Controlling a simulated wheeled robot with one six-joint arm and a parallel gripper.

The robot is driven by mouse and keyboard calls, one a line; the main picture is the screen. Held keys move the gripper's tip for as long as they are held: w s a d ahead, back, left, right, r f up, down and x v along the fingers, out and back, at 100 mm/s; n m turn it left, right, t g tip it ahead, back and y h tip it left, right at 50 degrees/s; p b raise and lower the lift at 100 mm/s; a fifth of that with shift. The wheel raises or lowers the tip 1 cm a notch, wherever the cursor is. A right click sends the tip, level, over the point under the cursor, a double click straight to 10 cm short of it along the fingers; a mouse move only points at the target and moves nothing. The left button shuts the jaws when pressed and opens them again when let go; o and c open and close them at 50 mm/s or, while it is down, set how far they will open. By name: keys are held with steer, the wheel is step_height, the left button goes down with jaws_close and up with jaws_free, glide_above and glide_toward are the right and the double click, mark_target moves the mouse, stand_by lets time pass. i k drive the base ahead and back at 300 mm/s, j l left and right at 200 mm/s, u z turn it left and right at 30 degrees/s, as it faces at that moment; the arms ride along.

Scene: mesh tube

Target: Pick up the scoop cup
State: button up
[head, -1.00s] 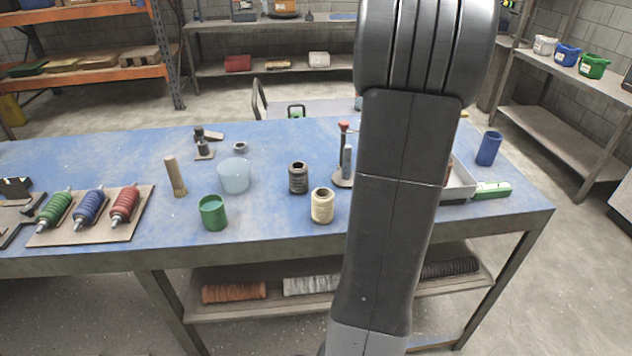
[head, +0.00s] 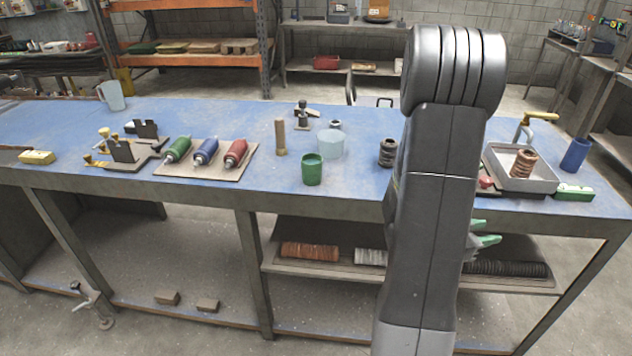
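Several cups stand on the blue workbench (head: 350,200), and I cannot tell for sure which is the scoop cup. A green cup (head: 312,171) stands upright near the front edge. A pale translucent cup (head: 331,145) stands just behind it. A dark blue cup (head: 575,155) stands at the right end. A pale blue mug-like cup with a side handle (head: 111,96) stands at the far left. My arm covers part of the right side of the bench. Green tips, seemingly of my gripper (head: 485,236), poke out beside the arm, apart from all cups. Their opening is unclear.
A board with green, blue and red spools (head: 207,152) lies left of the green cup. An upright brush (head: 281,137) and a dark spool (head: 388,152) stand near the cups. A grey tray (head: 520,175) holds a copper-coloured coil.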

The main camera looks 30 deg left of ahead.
mark_target(312, 170)
steer(key=k+u, duration=0.2)
steer(key=u, duration=0.25)
steer(key=k+j+u, duration=0.1)
steer(key=u, duration=0.35)
steer(key=l+u, duration=0.1)
steer(key=u, duration=1.7)
steer(key=k+l, duration=0.1)
steer(key=l, duration=0.4)
steer(key=l+u, duration=0.1)
steer(key=l, duration=0.35)
steer(key=k+l+u, duration=0.1)
steer(key=l, duration=0.4)
steer(key=k+l, duration=0.15)
steer(key=l, duration=0.3)
steer(key=k+l+u, duration=0.1)
steer(key=l, duration=0.4)
